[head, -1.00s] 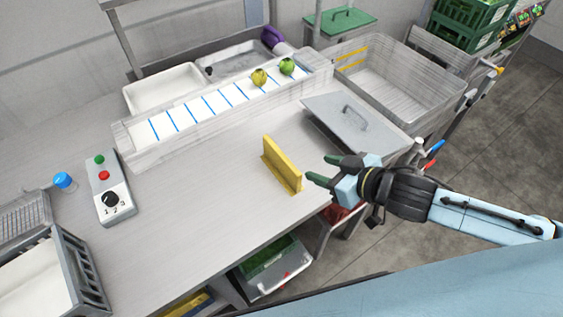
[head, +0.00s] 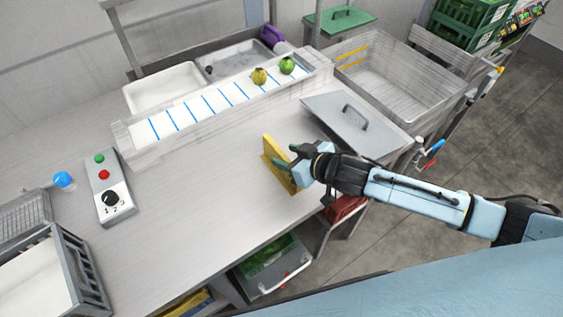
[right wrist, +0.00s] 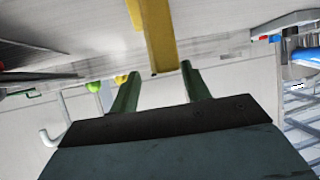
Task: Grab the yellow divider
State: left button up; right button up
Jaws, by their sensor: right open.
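The yellow divider (head: 270,150) stands upright on the grey worktop, near its right edge. My right gripper (head: 284,157) is at the divider's near right side in the head view and hides part of it. In the right wrist view the divider (right wrist: 158,40) rises just beyond the two green fingertips (right wrist: 160,72), roughly in line with the gap between them. The fingers are apart with nothing held between them. I cannot tell whether a finger touches the divider. My left gripper is not in view.
A grey lid with a handle (head: 350,124) lies behind the divider. A control box (head: 108,190) is at left. A clear-walled basin (head: 400,80) stands at back right. The worktop left of the divider is bare.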

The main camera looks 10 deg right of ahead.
jog(key=shift+w+a+f, duration=0.3)
jog(key=shift+w+f, duration=0.1)
jog(key=shift+w, duration=0.15)
jog(key=shift+c, duration=0.4)
grip_shut()
